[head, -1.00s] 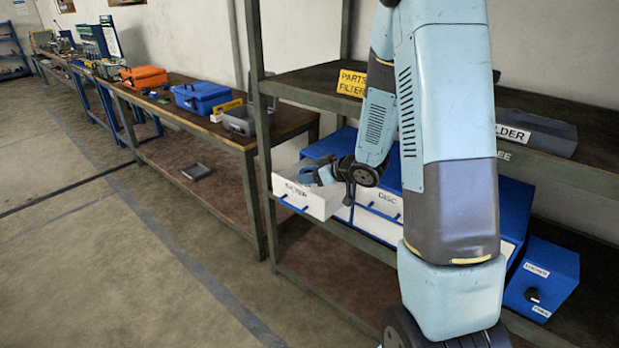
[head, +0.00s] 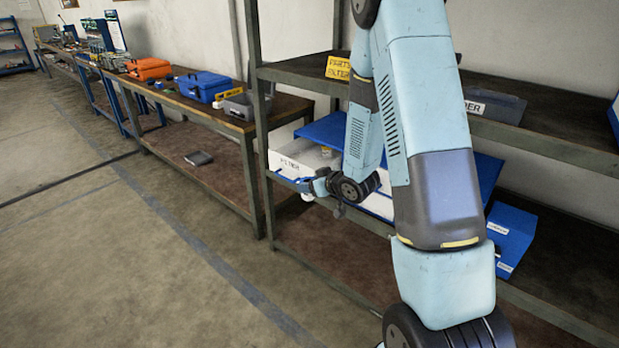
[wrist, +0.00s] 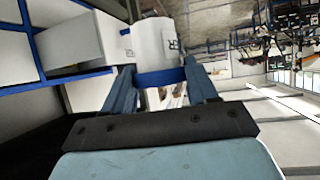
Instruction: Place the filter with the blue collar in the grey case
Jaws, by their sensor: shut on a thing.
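My gripper (head: 307,189) is just outside the front of the open white drawer labelled as filter (head: 290,166). In the wrist view its two fingers (wrist: 164,82) are shut on a white cylindrical filter (wrist: 158,42) with a blue collar (wrist: 161,77). The collar sits between the fingers. In the head view only a small white bit of the filter (head: 307,197) shows below the gripper. A grey case (head: 238,107) stands on the workbench at the right end, beside a blue case. Its inside is hard to make out.
The blue case (head: 202,87) and an orange case (head: 149,69) stand on the bench (head: 170,97). A dark flat tray (head: 199,157) lies on its lower shelf. The rack post (head: 258,130) stands between drawers and bench. Floor in front of the bench is clear.

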